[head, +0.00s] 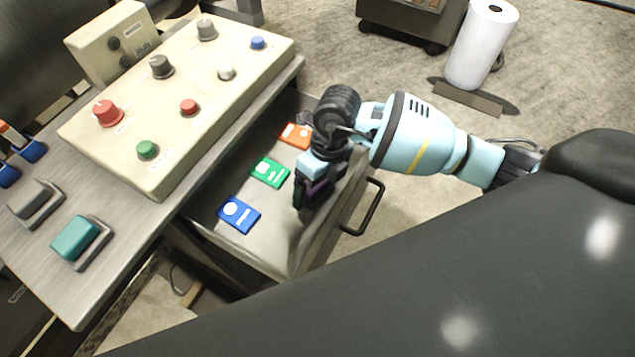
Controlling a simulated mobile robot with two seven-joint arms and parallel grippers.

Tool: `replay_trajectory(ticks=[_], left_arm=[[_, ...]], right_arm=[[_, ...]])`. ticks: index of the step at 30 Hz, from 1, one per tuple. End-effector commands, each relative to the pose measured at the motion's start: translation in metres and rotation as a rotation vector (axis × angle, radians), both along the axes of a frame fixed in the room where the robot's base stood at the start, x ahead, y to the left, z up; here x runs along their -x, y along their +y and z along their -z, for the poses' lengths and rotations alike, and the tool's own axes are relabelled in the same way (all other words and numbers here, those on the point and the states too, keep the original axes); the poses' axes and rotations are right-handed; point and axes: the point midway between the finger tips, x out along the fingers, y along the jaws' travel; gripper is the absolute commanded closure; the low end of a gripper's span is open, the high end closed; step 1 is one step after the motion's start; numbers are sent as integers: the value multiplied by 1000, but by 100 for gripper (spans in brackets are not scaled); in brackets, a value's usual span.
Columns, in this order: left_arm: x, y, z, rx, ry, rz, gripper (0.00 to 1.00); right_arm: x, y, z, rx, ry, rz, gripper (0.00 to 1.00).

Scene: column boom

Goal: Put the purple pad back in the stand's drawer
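The stand's drawer (268,255) is pulled open below the worktop. On its floor lie a blue pad (238,214), a green pad (269,172) and an orange pad (296,135) in a row. My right gripper (309,199) points down over the right part of the drawer, to the right of the green pad. A dark purple piece, the purple pad (316,188), shows between its fingers, mostly hidden by them. The gripper looks shut on it. Whether the pad touches the drawer floor cannot be told. My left gripper is not in view.
A control box (205,80) with knobs and buttons stands on the worktop (110,240), left of the drawer. Two block-shaped parts, one teal (76,238) and one grey (34,201), sit at the worktop's left. The drawer's black handle (369,208) sticks out at right.

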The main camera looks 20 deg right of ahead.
Motion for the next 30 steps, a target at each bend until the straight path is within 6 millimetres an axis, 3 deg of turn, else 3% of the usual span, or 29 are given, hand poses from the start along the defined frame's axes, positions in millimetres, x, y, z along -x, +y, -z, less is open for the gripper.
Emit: replay_trajectory(ticks=[9,21,30], left_arm=[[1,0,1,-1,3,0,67],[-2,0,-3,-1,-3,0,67],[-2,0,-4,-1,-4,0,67]], right_arm=[[0,0,0,0,1,1,7],[-6,-13,-58,0,-3,1,7],[-7,-17,-76,0,0,0,7]])
